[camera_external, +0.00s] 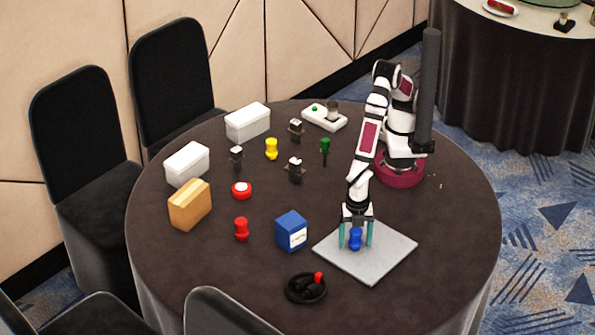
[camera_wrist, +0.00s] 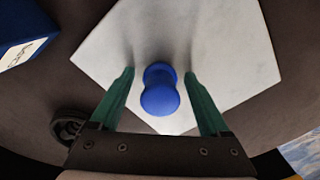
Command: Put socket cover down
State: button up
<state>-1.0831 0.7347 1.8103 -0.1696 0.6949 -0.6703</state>
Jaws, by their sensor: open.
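A blue spool-shaped piece (camera_external: 355,237), the likely socket cover, stands upright on a pale grey square board (camera_external: 388,252) at the front right of the round table. My gripper (camera_external: 355,246) is over the board, pointing down, with one teal finger on each side of the blue piece. In the wrist view the blue piece (camera_wrist: 160,92) sits between the fingers of my gripper (camera_wrist: 160,73), with a gap on both sides. The gripper is open and holds nothing. The wrist view also shows the board (camera_wrist: 235,55) under the piece.
A blue box (camera_external: 291,231) stands left of the board. A black round tray with a red piece (camera_external: 305,288) lies in front. A red spool piece (camera_external: 241,229), a red button (camera_external: 241,190), a tan block (camera_external: 189,204), white boxes and several small items stand farther left and back.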

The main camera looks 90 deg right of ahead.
aim_at(355, 230)
notch_tip(355, 230, up, 12)
jog(key=w+d+r+m, duration=0.25)
jog(key=d+m, duration=0.25)
jog(key=d, duration=0.4)
jog(key=w+d+r+m, duration=0.2)
jog(key=d+r+m, duration=0.25)
jog(key=d, duration=0.35)
jog(key=s+d+m+y, duration=0.1)
jog(key=s+d+m, duration=0.9)
jog(key=d+m, duration=0.4)
jog(key=shift+s+d+r+y, duration=0.25)
jog(key=shift+s+d+y, duration=0.15)
jog(key=shift+d, duration=0.3)
jog(key=shift+o, duration=0.2)
jog(key=shift+w, duration=0.1)
